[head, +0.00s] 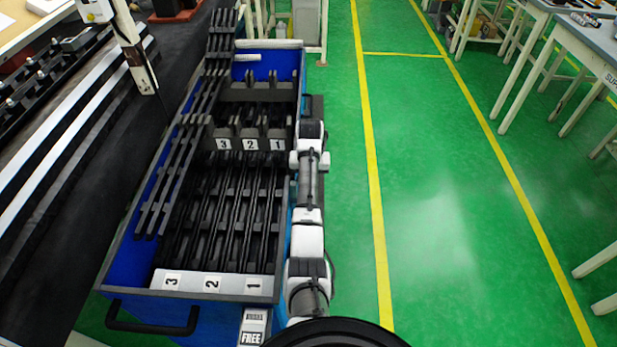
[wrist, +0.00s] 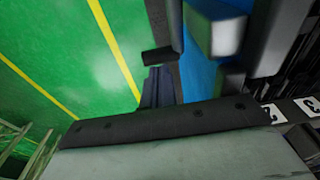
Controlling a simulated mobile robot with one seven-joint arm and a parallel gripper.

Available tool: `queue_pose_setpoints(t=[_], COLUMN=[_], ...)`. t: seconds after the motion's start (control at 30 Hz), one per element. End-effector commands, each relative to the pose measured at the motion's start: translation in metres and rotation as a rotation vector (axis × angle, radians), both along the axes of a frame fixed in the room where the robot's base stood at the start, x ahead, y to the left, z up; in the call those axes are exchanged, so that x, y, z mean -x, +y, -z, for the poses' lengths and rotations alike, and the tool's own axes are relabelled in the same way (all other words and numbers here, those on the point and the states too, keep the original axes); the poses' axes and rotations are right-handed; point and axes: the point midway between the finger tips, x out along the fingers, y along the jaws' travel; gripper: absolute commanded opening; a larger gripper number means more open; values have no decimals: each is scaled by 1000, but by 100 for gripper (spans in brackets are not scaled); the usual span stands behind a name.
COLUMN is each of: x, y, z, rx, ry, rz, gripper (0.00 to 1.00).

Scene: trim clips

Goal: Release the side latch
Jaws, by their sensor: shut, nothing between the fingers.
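The blue cart (head: 120,255) holds black trim strips in lanes numbered 1 to 3. My arm lies along its right side in the head view, and my gripper's fingers cannot be made out there. In the wrist view my gripper (wrist: 158,87) is shut and empty, its fingers beside the blue cart wall (wrist: 199,72). A black bracket-like part (wrist: 160,57) on the cart's side is just past the fingertips; I cannot tell whether they touch. It may be the side latch or a handle. A dark loop (head: 307,104) shows on the cart's far right side.
A black handle (head: 150,325) and a "FREE" label (head: 252,338) are on the cart's front. A dark workbench (head: 60,215) runs along the left. Green floor (head: 430,200) with yellow lines is clear to the right, up to white-legged tables (head: 590,55).

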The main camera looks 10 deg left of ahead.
Motion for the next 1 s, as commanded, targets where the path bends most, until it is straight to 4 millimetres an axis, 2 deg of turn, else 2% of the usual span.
queue_pose_setpoints(t=[0.37, 0.73, 1.0], x=[0, 0, 0], y=[0, 0, 0], z=[-1, -17, -16], rx=[0, -1, -1], ry=[-2, -2, -2], rz=[0, 1, 1], gripper=[0, 0, 0])
